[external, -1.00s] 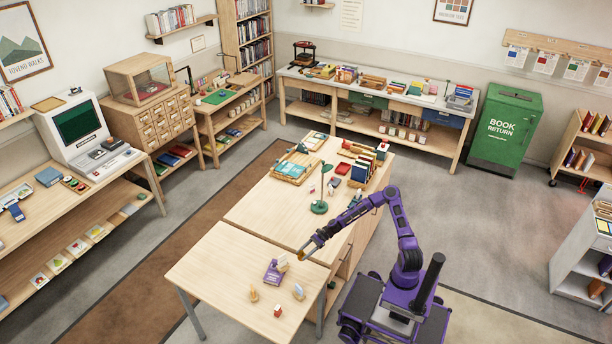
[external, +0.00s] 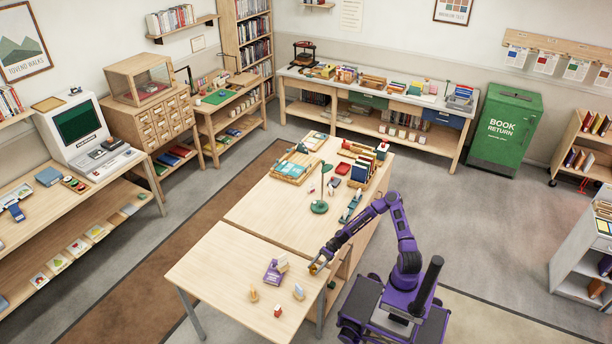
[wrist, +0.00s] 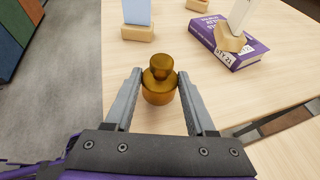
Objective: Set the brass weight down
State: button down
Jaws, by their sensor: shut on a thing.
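The brass weight (wrist: 158,88), a round golden-brown body with a knob on top, is upright between the two grey fingers of my gripper (wrist: 159,76) in the wrist view. The fingers are shut on it. In the external view my gripper (external: 318,266) is at the right edge of the near light-wood table (external: 215,270), and the weight is only a small golden spot there. I cannot tell whether its base touches the tabletop.
A purple book (wrist: 232,42) with a wooden card stand (wrist: 233,38) on it lies beyond, to the right. A wooden holder with a pale blue card (wrist: 138,32) stands ahead. A small red item (external: 277,311) is near the table's front. A green lamp (external: 320,206) stands on the adjoining table.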

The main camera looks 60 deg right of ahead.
jog(key=shift+f, duration=0.5)
jog(key=shift+f, duration=0.1)
jog(key=shift+c, duration=1.1)
grip_release()
jog(key=shift+d+r, duration=0.25)
jog(key=p+v, duration=0.2)
jog(key=v, duration=0.9)
jog(key=shift+s+d, duration=0.1)
jog(key=shift+d, duration=0.15)
